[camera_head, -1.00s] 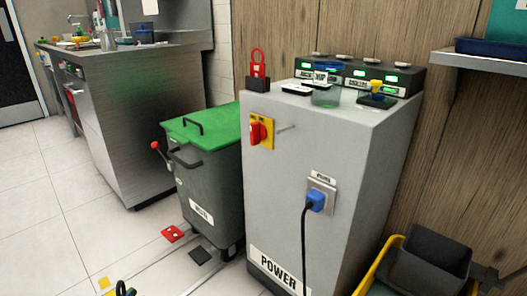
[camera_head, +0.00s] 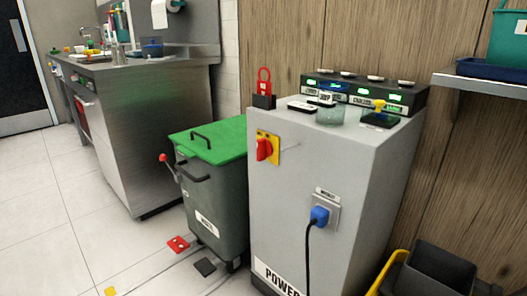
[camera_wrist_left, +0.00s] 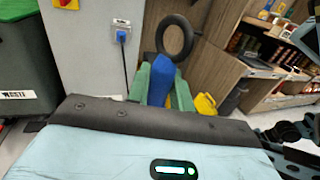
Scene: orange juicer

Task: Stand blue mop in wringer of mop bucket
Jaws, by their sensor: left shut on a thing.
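The mop bucket's yellow rim (camera_head: 386,277) and dark grey wringer (camera_head: 440,268) show at the bottom right of the head view, cut off by the frame edge. A yellow piece (camera_wrist_left: 204,104), likely the bucket, also shows in the left wrist view beyond my gripper. My left gripper (camera_wrist_left: 160,88) has green fingers shut on a blue part (camera_wrist_left: 161,76), likely the blue mop's handle, with a black ring (camera_wrist_left: 176,36) above it. The mop head is not visible. Neither gripper shows in the head view.
A grey power cabinet (camera_head: 290,200) with a blue plug (camera_head: 319,215) and cable stands in the middle. A green-lidded waste bin (camera_head: 215,200) is left of it. A wall shelf (camera_head: 490,82) is at upper right. Open floor (camera_head: 60,230) lies at left.

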